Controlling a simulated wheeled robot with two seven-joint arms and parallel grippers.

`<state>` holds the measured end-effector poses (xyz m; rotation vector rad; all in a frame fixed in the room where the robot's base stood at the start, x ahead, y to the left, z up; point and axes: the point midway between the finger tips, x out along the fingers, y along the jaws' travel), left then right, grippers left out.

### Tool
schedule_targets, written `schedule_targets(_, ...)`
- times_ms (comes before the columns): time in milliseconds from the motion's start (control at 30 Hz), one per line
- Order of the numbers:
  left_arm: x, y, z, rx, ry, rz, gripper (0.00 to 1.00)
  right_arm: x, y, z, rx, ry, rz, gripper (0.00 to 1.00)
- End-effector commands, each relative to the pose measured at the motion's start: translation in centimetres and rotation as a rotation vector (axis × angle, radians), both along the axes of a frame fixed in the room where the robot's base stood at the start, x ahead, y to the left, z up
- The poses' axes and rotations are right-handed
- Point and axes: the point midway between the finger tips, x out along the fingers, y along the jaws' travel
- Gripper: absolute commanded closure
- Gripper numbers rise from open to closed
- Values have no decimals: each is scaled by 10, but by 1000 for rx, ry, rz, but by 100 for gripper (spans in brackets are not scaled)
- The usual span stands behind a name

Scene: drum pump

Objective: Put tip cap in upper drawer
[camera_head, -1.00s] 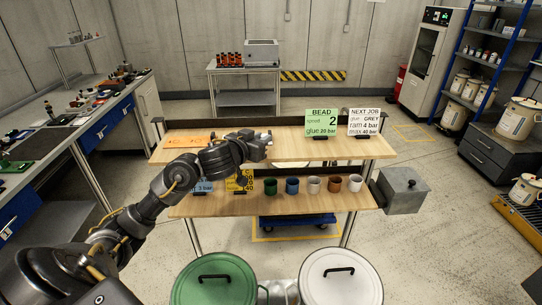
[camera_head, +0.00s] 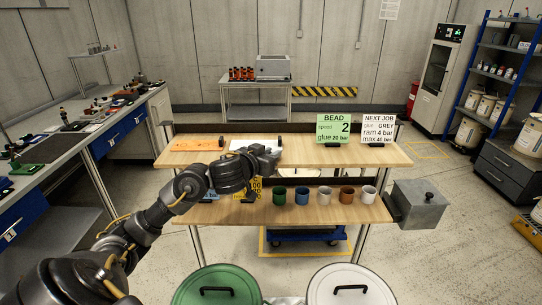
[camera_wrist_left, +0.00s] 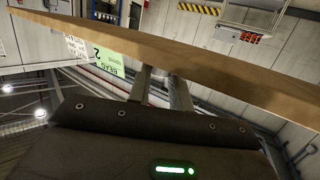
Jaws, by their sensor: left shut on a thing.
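My left gripper (camera_head: 272,158) is over the front of the upper wooden shelf in the head view. In the left wrist view its two fingers (camera_wrist_left: 160,88) are close together and reach up to the edge of the wooden board (camera_wrist_left: 200,62). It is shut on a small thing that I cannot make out. No tip cap can be made out elsewhere. A dark grey drawer cabinet (camera_head: 508,170) stands at the right, its drawers shut. Blue drawers (camera_head: 105,145) sit under the left bench, also shut. My right gripper is not in view.
Several cups (camera_head: 302,195) stand on the lower shelf (camera_head: 335,215). A grey lidded box (camera_head: 418,205) is at its right end. Signs (camera_head: 338,127) stand along the upper shelf (camera_head: 345,153). A green lid (camera_head: 217,290) and a white lid (camera_head: 350,288) are in front. The floor at right is partly clear.

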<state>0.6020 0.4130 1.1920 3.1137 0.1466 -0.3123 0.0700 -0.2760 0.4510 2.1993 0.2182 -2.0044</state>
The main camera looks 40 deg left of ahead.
Motion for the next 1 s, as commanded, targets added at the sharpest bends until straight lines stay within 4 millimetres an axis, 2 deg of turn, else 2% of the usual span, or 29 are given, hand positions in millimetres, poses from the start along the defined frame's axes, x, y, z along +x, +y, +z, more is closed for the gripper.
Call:
schedule_targets(33,0,0,-3,-1,1,-1,100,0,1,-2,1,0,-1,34)
schedule_targets(67,0,0,-2,0,0,-1,77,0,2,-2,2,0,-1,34)
schedule_targets(200,1,0,-2,0,0,-1,58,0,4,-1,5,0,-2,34)
schedule_targets(467,1,0,-2,0,0,-1,57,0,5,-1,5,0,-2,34)
schedule_targets(567,1,0,4,1,0,-1,57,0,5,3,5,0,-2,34)
schedule_targets(767,-30,-3,10,5,3,-2,57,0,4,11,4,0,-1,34)
schedule_targets(1000,-87,-8,20,6,5,-3,57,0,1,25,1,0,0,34)
